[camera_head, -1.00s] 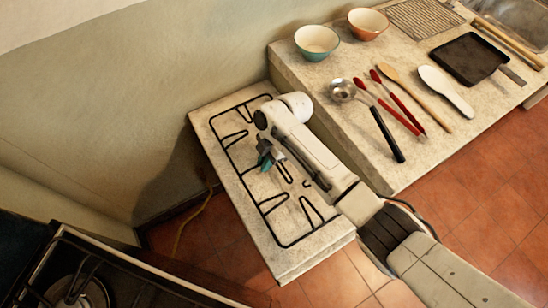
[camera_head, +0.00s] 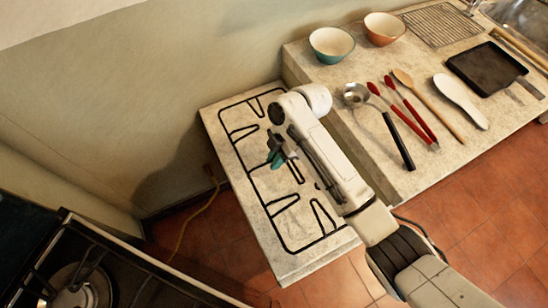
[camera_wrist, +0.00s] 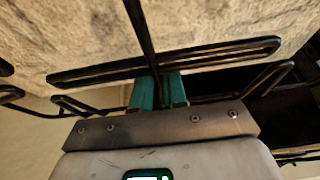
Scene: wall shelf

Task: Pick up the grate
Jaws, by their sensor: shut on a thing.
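The grate (camera_head: 254,181), a black metal frame with inward prongs, is over the pale stone top of the lower counter (camera_head: 300,268). My gripper (camera_head: 277,158), with teal fingertips, is at the middle of the grate, partly hidden by my arm. In the wrist view a dark bar of the grate (camera_wrist: 143,40) runs between the teal fingers (camera_wrist: 157,92), which are shut on it. I cannot tell whether the grate touches the stone or is slightly raised.
A higher counter at right holds a teal bowl (camera_head: 331,44), an orange bowl (camera_head: 384,28), a ladle (camera_head: 356,95), red-handled tongs (camera_head: 410,112), a wooden spoon (camera_head: 430,95) and a dark pan (camera_head: 485,68). A wall lies behind. A stove (camera_head: 85,275) is at lower left.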

